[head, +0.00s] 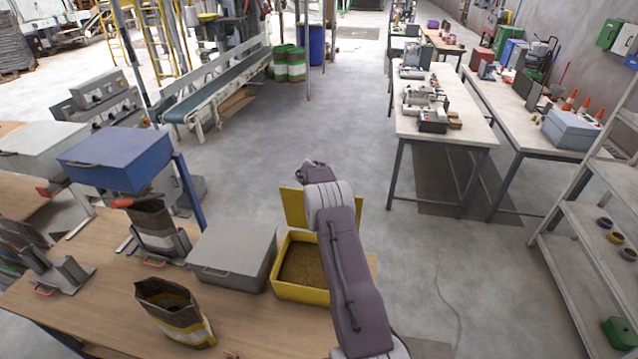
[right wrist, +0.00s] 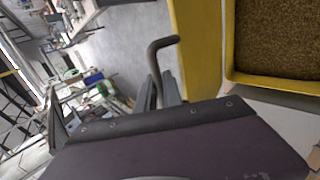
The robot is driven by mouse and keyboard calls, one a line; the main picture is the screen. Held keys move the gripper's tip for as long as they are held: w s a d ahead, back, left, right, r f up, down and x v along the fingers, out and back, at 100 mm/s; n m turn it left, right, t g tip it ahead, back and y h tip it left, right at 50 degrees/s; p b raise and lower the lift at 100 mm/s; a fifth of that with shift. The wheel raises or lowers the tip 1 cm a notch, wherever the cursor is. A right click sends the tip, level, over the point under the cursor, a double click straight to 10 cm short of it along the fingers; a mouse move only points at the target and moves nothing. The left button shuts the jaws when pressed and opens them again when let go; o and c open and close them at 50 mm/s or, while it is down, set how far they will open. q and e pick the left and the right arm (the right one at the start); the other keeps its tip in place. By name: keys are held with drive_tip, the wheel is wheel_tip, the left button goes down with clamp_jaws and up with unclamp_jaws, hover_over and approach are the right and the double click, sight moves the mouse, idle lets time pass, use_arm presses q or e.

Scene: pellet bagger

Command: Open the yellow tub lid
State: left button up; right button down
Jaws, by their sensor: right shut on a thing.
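The yellow tub (head: 300,293) stands open on the wooden bench, with brown pellets inside. Its yellow lid (head: 292,207) is swung up at the tub's far side, partly hidden behind my right arm. In the right wrist view the lid (right wrist: 196,50) stands beside the pellet-filled tub (right wrist: 262,84). A dark bent handle (right wrist: 163,44) sticks out by the lid's outer face. My right gripper (right wrist: 163,88) is shut on this handle; the grip itself is partly hidden by the gripper body. My left gripper is out of view.
A grey lidded box (head: 232,252) stands close left of the tub. An open striped bag (head: 175,310) is in front of it. A blue box (head: 115,158) on a stand is farther left. Open floor lies beyond the bench.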

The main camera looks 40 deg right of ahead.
drive_tip(key=c, duration=1.5)
unclamp_jaws()
